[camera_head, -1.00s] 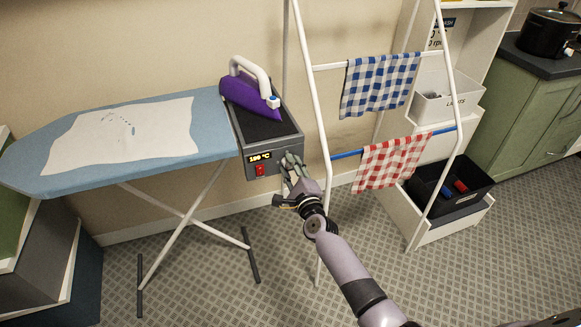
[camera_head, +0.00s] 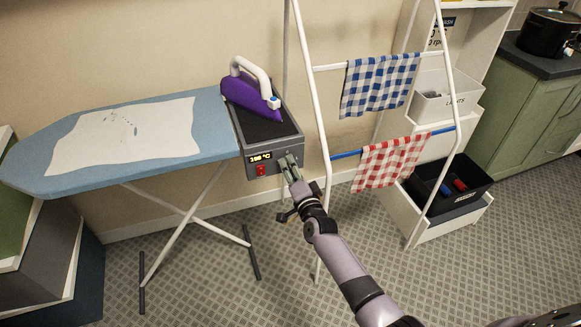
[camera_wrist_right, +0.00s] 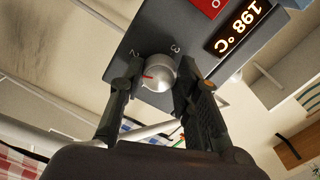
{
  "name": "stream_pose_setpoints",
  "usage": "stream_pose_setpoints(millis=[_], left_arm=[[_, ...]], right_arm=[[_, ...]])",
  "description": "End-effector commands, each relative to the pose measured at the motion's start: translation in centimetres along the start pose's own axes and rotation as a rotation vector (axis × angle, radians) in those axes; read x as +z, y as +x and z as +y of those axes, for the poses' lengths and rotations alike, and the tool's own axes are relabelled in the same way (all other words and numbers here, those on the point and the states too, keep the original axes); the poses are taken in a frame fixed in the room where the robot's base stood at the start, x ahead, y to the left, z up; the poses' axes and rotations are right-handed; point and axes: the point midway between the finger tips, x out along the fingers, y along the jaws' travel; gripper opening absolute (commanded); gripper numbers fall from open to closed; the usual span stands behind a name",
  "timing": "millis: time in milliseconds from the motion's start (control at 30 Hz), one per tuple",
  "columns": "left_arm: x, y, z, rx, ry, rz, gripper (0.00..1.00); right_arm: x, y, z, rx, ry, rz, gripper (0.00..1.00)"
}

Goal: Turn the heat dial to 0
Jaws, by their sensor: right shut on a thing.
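The heat dial (camera_wrist_right: 160,70) is a round silver knob with a red mark, on the front of the grey iron station (camera_head: 285,137). My right gripper (camera_head: 288,165) is at the right end of that front and hides most of the dial in the head view. In the wrist view its two dark fingers are on either side of the dial, shut on it. The numbers 2 and 3 show above the knob; the red mark points left, and other numbers are hidden. The display (camera_wrist_right: 237,28) reads 198 °C. My left gripper is out of view.
A red switch (camera_head: 261,170) sits left of the dial. A purple iron (camera_head: 245,95) stands on the station at the end of the blue ironing board (camera_head: 45,170). A white drying rack (camera_head: 323,150) with checked cloths stands close to the gripper's right.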

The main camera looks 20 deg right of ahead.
Motion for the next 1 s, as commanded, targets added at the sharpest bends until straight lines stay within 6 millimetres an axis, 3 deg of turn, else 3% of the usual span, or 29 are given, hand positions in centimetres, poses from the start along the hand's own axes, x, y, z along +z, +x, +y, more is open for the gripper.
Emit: stream_pose_setpoints(millis=[1000], left_arm=[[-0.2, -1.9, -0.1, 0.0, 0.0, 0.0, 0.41]], right_arm=[[0.0, -0.1, 0.4, 0.002, -0.963, -0.003, 0.02]])
